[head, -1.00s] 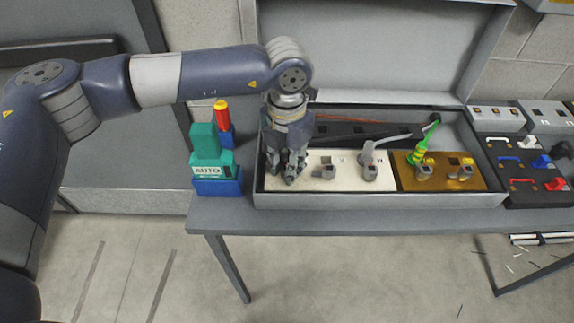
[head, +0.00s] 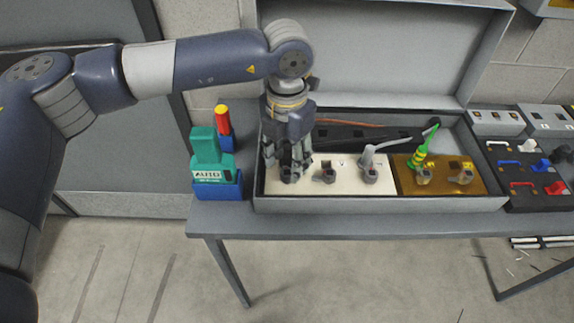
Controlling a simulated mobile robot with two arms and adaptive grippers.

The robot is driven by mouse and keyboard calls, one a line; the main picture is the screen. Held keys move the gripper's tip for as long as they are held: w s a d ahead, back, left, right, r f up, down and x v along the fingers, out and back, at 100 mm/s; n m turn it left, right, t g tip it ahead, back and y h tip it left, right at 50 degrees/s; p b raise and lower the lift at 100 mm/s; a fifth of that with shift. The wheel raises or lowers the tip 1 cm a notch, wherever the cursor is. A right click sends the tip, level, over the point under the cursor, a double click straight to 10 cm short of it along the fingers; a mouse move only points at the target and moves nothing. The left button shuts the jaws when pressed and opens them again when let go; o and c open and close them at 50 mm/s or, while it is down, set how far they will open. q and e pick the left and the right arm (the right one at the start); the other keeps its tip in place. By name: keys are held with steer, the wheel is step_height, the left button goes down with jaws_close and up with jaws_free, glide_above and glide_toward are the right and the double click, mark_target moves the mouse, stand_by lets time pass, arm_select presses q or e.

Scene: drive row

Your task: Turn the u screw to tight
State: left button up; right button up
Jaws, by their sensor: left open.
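An open grey case (head: 375,203) on the table holds a white panel (head: 348,186) and a brown panel (head: 441,186). On the white panel, a grey screw terminal (head: 325,175) stands just right of my left gripper, and another terminal (head: 370,175) has a grey lead on it. I cannot read the letters that would tell which is the u screw. My left gripper (head: 288,177) points down over the left part of the white panel, open. Its fingers stand around or in front of the terminal there, which is mostly hidden. My right gripper is not in view.
A teal tool marked AUTO (head: 207,163) in a blue holder and a red tool (head: 223,121) stand left of the case. A green-and-yellow lead (head: 421,154) rises from the brown panel. A black panel with coloured handles (head: 530,175) lies at the right.

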mark_target(287, 175)
arm_select(q)
step_height(287, 175, up, 9)
steer(key=shift+f, duration=0.1)
stand_by(0.3)
